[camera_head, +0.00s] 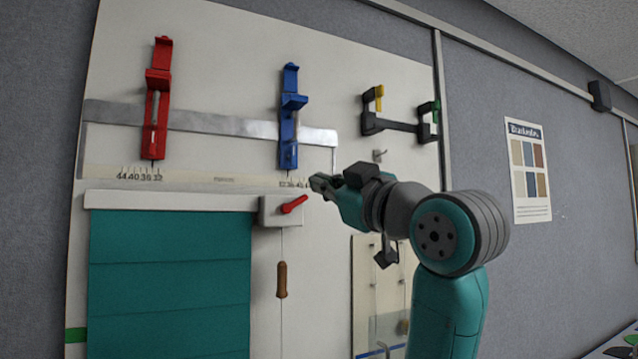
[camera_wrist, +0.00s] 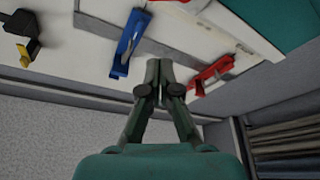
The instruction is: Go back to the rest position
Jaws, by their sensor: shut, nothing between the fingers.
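My gripper (camera_head: 318,184) is shut and empty. In the head view it points left toward the white board (camera_head: 215,40), just right of a small white box with a red lever (camera_head: 293,204). In the wrist view the gripper (camera_wrist: 160,82) shows with its fingertips together, between the blue slider (camera_wrist: 129,42) and the red slider (camera_wrist: 211,75). I cannot tell exactly how far the fingertips are from the board. My arm reaches up from the lower right of the head view.
A metal rail (camera_head: 220,122) carries the red slider (camera_head: 156,98) and blue slider (camera_head: 289,117). A teal blind (camera_head: 170,270) hangs below. A wooden cord handle (camera_head: 281,279) hangs beneath the box. A black bracket (camera_head: 395,124) is above my arm. A chart (camera_head: 528,170) hangs right.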

